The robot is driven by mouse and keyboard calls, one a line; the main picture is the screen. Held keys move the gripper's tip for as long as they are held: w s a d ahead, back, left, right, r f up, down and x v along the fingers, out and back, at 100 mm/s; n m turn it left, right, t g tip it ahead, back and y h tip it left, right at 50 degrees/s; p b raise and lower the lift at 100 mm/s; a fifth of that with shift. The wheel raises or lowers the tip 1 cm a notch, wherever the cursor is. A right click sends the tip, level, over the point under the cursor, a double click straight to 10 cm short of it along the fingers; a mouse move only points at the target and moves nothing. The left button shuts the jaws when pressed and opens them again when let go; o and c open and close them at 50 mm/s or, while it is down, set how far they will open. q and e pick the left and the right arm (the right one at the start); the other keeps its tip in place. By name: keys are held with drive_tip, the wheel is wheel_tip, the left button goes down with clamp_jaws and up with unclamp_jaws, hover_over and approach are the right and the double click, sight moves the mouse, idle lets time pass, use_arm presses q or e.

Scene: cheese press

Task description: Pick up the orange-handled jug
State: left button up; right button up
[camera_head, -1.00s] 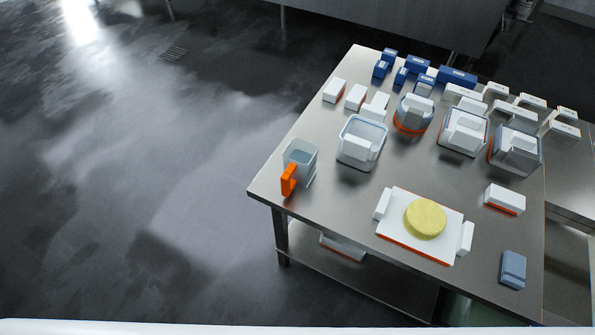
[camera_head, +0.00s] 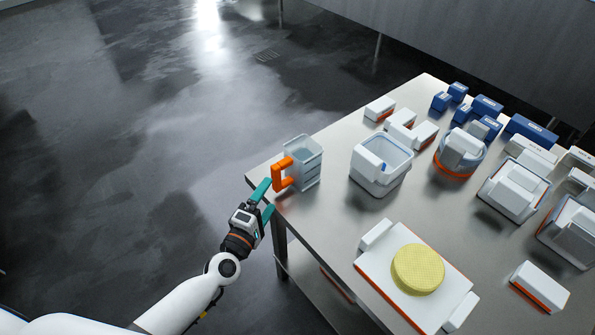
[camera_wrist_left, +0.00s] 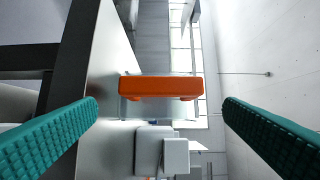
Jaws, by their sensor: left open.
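The jug (camera_head: 308,163) is a clear, bluish container with an orange handle (camera_head: 277,173). It stands upright near the left corner of the steel table, its handle facing my left gripper. My left gripper (camera_head: 264,196) is open, with teal fingers at the table's edge close to the handle. In the left wrist view the orange handle (camera_wrist_left: 161,86) lies ahead between the two spread teal fingers, touching neither, with the jug's body mostly hidden behind it. My right gripper is not in view.
The steel table (camera_head: 340,215) also holds a white tub (camera_head: 381,166), a white board (camera_head: 375,270) with a yellow cheese wheel (camera_head: 418,269), and several blue and white blocks behind. The table's edge runs close beside my left gripper. Open floor lies to the left.

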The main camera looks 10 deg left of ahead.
sight(276, 182)
use_arm(q)
drive_tip(key=x, duration=0.2)
drive_tip(key=shift+w+d, duration=0.1)
drive_tip(key=shift+w, duration=0.25)
drive_tip(key=shift+w+d, duration=0.2)
drive_tip(key=shift+w, duration=0.3)
drive_tip(key=x, duration=0.4)
drive_tip(key=shift+w+a, duration=0.1)
drive_tip(key=shift+w, duration=0.3)
drive_tip(key=c, duration=0.7)
drive_tip(key=shift+r, duration=0.15)
drive_tip(key=shift+c, duration=1.1)
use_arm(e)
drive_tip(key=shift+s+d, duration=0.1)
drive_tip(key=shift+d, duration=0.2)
